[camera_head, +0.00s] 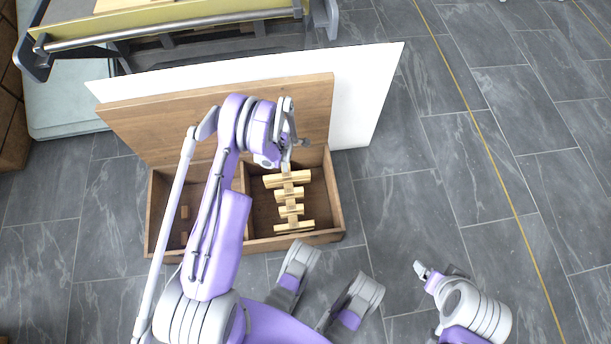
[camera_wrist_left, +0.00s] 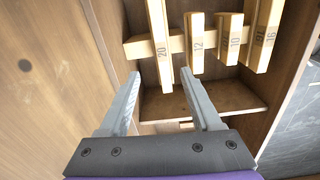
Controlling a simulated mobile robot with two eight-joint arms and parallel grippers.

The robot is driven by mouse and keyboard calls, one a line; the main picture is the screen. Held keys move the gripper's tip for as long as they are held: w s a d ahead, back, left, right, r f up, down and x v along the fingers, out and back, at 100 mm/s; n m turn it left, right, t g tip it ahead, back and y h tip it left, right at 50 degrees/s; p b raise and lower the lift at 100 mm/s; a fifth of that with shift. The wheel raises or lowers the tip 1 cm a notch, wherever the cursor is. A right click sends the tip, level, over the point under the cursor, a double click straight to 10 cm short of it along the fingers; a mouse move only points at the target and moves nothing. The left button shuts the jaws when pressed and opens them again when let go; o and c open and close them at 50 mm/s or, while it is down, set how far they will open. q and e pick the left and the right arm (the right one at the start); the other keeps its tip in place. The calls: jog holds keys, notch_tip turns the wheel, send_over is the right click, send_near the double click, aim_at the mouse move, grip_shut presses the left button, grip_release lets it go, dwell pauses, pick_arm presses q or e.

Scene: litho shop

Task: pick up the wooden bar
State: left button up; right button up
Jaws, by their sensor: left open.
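Several pale wooden bars lie side by side across a light wooden strip in the right compartment of an open wooden chest (camera_head: 330,190). The farthest wooden bar (camera_head: 270,181) is nearest my left gripper (camera_head: 287,158). The left wrist view shows the bars with printed numbers; the wooden bar marked 20 (camera_wrist_left: 160,45) ends between the open fingers of my left gripper (camera_wrist_left: 162,79). The fingers stand on either side of its near end and do not grip it. My right gripper (camera_head: 422,269) is small, away from the chest on the right; its jaws are unclear.
The chest's raised lid (camera_head: 130,125) stands behind it, close to my left gripper's left side in the wrist view. A white board (camera_head: 362,90) is behind the lid. A divider splits the chest; small wooden pieces (camera_head: 184,212) lie in the left compartment. Tiled floor at right is clear.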

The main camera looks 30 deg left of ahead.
pick_arm(q)
jog(key=b, duration=0.2)
send_over(287, 175)
jog(key=shift+n, duration=0.4)
jog(key=f, duration=0.7)
jog(key=shift+w+a+f, duration=0.1)
jog(key=shift+w+f, duration=0.15)
jog(key=shift+f, duration=0.15)
jog(key=shift+s+f+b, duration=0.2)
jog(key=shift+f+b, duration=0.5)
jog(key=shift+f, duration=2.05)
grip_shut()
